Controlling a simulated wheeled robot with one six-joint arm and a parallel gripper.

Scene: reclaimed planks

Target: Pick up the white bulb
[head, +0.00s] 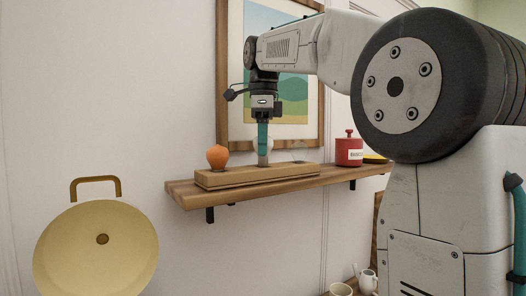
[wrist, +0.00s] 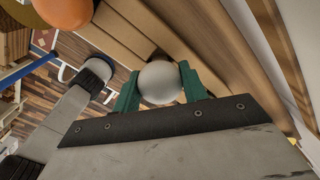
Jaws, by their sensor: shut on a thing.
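The white bulb (wrist: 160,83) shows in the wrist view as a pale round ball between the two green fingers of my gripper (wrist: 161,88). My gripper is shut on it, with a finger on each side. In the head view my gripper (head: 263,143) points straight down over the wooden block on the shelf. There the bulb (head: 268,143) is mostly hidden behind the fingers. I cannot tell whether the bulb still touches the block.
The wooden block (head: 215,182) lies on a wall shelf (head: 190,198). An orange bulb-like thing (head: 217,156) stands at its left end. A red canister (head: 349,151) stands to the right. A framed picture (head: 222,60) hangs behind. A cream pan (head: 95,255) is at the lower left.

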